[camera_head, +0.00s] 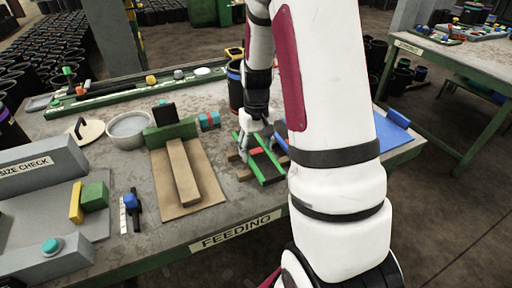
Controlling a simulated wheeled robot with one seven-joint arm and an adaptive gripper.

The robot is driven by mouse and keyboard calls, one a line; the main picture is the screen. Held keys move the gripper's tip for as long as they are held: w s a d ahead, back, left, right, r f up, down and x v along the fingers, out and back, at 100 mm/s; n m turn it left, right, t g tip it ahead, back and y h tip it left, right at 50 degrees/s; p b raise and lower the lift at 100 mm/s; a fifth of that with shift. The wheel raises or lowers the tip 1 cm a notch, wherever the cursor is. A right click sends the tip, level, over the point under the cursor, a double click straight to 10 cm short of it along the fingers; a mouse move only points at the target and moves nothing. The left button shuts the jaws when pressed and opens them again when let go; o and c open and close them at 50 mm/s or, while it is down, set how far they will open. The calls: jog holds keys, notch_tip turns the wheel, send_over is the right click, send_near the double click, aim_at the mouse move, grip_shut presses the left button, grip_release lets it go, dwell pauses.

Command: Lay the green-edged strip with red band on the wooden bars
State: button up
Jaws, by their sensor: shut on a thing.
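The green-edged strip (266,167) lies under my gripper near the middle of the table. It has a dark centre, green long edges and a red band (256,151) across it. My gripper (257,147) is shut on the strip near the red band. The wooden bars (233,157) show as brown ends beside and under the strip. I cannot tell whether the strip touches them. My arm hides the area to the right of the strip.
A brown board (207,187) with a wooden block stands left of the strip. A grey bowl (128,130) and a green block (170,133) sit behind it. A dark cylinder (235,88) stands behind my gripper. A blue mat (392,136) lies at the right.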

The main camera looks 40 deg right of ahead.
aim_at(256, 151)
jog(key=shift+f, duration=0.1)
jog(key=o, duration=1.3)
jog(key=shift+o, duration=0.2)
notch_tip(256, 151, up, 12)
jog(key=s+a+r+n+t+p, duration=0.2)
jog(key=s+a+r+p, duration=0.2)
jog(key=s+a+r, duration=0.75)
jog(key=s+a+r+t+p, duration=0.1)
jog(key=s+a+r, duration=0.1)
jog(key=s+a, duration=0.2)
jog(key=s+a+r+n+t+p, duration=0.1)
jog(key=s+a+r, duration=0.2)
jog(key=s, duration=0.4)
jog(key=shift+a+r, duration=0.35)
jog(key=shift+a, duration=0.25)
